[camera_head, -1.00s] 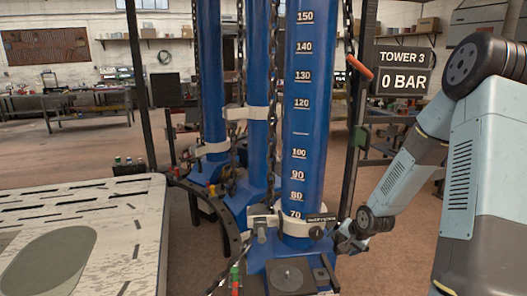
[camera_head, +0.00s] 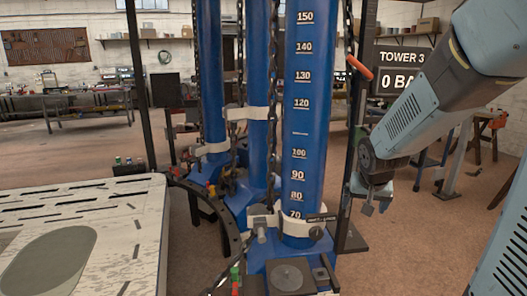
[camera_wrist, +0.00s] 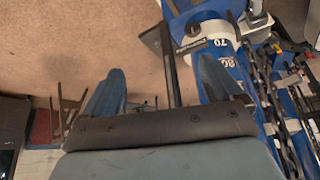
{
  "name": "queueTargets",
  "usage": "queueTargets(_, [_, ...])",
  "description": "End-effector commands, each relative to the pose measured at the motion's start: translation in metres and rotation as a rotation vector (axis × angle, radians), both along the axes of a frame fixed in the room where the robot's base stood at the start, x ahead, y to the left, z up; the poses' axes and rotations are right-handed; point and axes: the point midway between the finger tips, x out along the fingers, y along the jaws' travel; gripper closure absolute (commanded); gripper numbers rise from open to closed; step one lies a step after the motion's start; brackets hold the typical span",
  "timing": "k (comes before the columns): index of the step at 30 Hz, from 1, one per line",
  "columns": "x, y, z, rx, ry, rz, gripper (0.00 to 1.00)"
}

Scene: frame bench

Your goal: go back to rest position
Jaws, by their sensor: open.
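My gripper (camera_head: 375,206) hangs in the air to the right of the nearest blue tower (camera_head: 305,120), clear of its clamp collar (camera_head: 296,224). In the wrist view my gripper (camera_wrist: 160,76) shows two fingers spread apart with nothing held between them. The tower carries a white scale, with 70 just above the collar and 150 near the top. A small black label (camera_head: 321,218) sits on the collar. A sign (camera_head: 404,70) behind my arm reads TOWER 3; its pressure line is partly hidden by my arm.
A dark upright post (camera_head: 357,120) with an orange-red handle (camera_head: 359,67) stands between the tower and my gripper. A pale slotted platform (camera_head: 120,225) is at the left. Workbenches (camera_head: 90,105) line the back. Brown floor (camera_head: 400,255) is open below my gripper.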

Motion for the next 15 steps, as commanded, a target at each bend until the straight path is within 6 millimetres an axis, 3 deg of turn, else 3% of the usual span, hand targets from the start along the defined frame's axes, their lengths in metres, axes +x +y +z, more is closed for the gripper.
queueTargets(6, [-0.042, 0.010, 0.045, -0.034, -0.005, 0.048, 0.07])
queueTargets(15, [-0.107, 0.024, 0.090, -0.042, -0.004, 0.131, 0.07])
